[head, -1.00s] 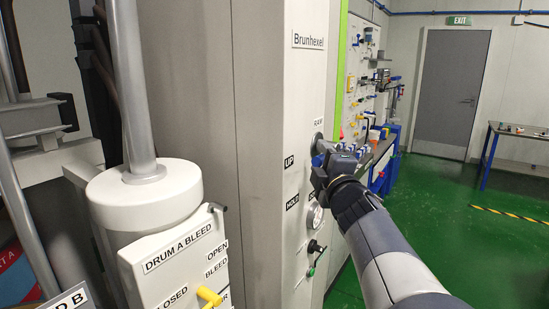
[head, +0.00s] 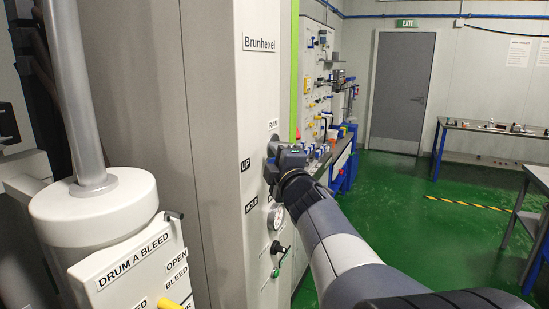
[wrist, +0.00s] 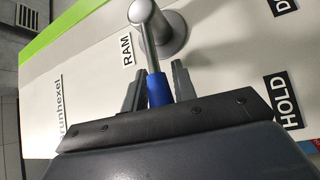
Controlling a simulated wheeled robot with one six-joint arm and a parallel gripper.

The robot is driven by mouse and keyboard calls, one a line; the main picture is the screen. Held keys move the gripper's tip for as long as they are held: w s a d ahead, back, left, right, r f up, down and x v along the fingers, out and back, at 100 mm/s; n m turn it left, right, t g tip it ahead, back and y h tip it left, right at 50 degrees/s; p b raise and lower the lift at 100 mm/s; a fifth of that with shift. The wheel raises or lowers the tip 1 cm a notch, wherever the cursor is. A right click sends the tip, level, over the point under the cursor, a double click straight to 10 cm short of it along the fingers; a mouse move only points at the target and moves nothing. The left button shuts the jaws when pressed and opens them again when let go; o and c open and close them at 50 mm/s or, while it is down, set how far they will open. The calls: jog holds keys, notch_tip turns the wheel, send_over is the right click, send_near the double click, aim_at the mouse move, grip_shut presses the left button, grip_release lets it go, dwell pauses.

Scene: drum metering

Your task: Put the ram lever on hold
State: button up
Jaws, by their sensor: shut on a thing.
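The ram lever (wrist: 155,60) is a metal rod with a blue grip (wrist: 158,90), coming from a round grey hub (wrist: 170,35) on the pale panel. My gripper (wrist: 158,92) is shut on the blue grip, one dark finger on each side. In the wrist view the lever points to the picture's bottom, away from the HOLD label (wrist: 287,101) at the right. In the head view my gripper (head: 281,167) is at the panel and hides most of the lever. The UP label (head: 245,165) is left of it, the HOLD label (head: 251,204) below left.
The drum A bleed box (head: 130,275) with a yellow handle stands at the near left. A bench with parts (head: 340,150) lies beyond. Green floor (head: 400,195) is open at the right.

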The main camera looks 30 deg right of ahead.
grip_shut()
jog(key=shift+f+b, duration=0.15)
jog(key=shift+b, duration=0.25)
jog(key=f+b, duration=0.1)
jog(key=b, duration=0.3)
jog(key=shift+f+n+t+b, duration=0.2)
jog(key=shift+n+t+b, duration=0.1)
jog(key=shift+n+t, duration=0.1)
jog(key=f+n+t+y+b, duration=0.1)
jog(key=n+y+b, duration=0.1)
jog(key=b, duration=0.5)
jog(key=d+f+n+t+y+b, duration=0.1)
jog(key=n+t+y+b, duration=0.1)
jog(key=n+b, duration=0.2)
jog(key=w+f+n+t+y+b, duration=0.1)
jog(key=n+b, duration=0.2)
jog(key=b, duration=0.7)
jog(key=shift+d+f+t+y+b, duration=0.25)
jog(key=shift+f+t+y+b, duration=0.05)
jog(key=shift+f+t+y, duration=0.1)
jog(key=shift+w+n+y, duration=0.1)
jog(key=shift+n+y, duration=0.2)
jog(key=shift+n, duration=0.1)
